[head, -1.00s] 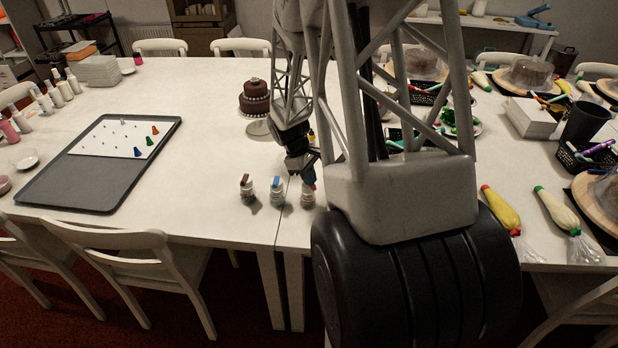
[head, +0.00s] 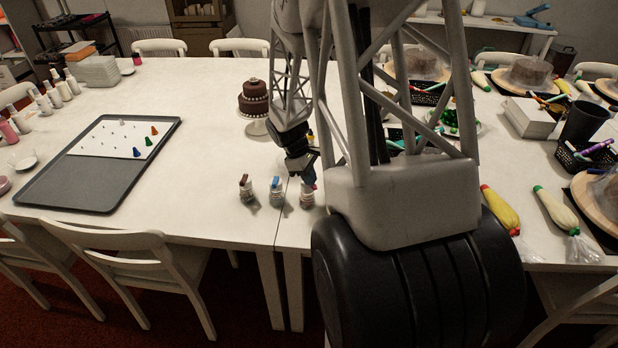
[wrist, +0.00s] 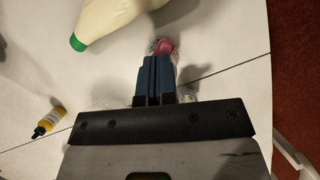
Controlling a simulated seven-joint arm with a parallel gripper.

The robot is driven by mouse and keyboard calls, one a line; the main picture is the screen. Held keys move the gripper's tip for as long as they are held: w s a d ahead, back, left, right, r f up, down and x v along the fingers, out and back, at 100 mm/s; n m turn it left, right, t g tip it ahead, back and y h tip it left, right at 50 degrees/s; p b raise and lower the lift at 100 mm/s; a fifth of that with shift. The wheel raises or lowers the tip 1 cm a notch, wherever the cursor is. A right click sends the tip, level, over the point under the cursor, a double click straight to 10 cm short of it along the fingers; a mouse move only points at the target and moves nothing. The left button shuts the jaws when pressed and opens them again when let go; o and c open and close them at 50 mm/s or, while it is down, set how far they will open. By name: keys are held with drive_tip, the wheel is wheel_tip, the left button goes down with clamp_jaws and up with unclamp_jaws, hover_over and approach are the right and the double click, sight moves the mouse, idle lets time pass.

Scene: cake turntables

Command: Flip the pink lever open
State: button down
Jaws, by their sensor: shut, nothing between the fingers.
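Three small clear jars with coloured tops stand in a row near the table's front edge. The left one (head: 248,193) has a brown lever and the middle one (head: 276,192) a blue lever. The right jar (head: 307,198) has a pink-red top, partly covered by my gripper (head: 306,178). In the wrist view, my gripper (wrist: 156,62) is shut and empty, its blue fingers side by side. The pink lever (wrist: 164,46) shows just beyond the fingertips. I cannot tell whether they touch it, nor how far it is raised.
In the wrist view, a cream piping bag with a green tip (wrist: 110,18) lies close left of the fingertips, and a small yellow bottle (wrist: 49,121) lies further left. A chocolate cake (head: 255,100) stands behind the jars. A grey tray (head: 70,185) lies left.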

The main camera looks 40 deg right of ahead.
drive_tip(key=shift+s+d+n+t+h, duration=0.15)
drive_tip(key=shift+n+h, duration=0.1)
drive_tip(key=shift+n, duration=0.45)
drive_tip(key=shift+d+n+t+h, duration=0.1)
drive_tip(key=shift+n+t+h, duration=0.1)
drive_tip(key=shift+n, duration=0.5)
drive_tip(key=shift+s+d+n+t+h, duration=0.15)
drive_tip(key=shift+n+h, duration=0.1)
drive_tip(key=shift+n, duration=0.45)
drive_tip(key=shift+w+d+n+t+h, duration=0.15)
drive_tip(key=shift+n+t, duration=0.1)
drive_tip(key=shift+n, duration=0.5)
drive_tip(key=shift+s+d+n+t+h, duration=0.1)
drive_tip(key=shift+d+n+t, duration=0.1)
drive_tip(key=shift+n, duration=0.5)
drive_tip(key=shift+w+d+n+t+h, duration=0.15)
drive_tip(key=shift+n+t, duration=0.1)
drive_tip(key=shift+n, duration=0.5)
drive_tip(key=shift+w, duration=0.15)
drive_tip(key=shift+w+a, duration=0.2)
drive_tip(key=shift+w, duration=0.4)
drive_tip(key=shift+a, duration=0.1)
drive_tip(key=shift+w+a, duration=0.4)
drive_tip(key=shift+a, duration=0.25)
drive_tip(key=w+a+v, duration=0.1)
drive_tip(key=v, duration=0.9)
drive_tip(key=shift+w+a, duration=0.3)
drive_tip(key=shift+w, duration=0.1)
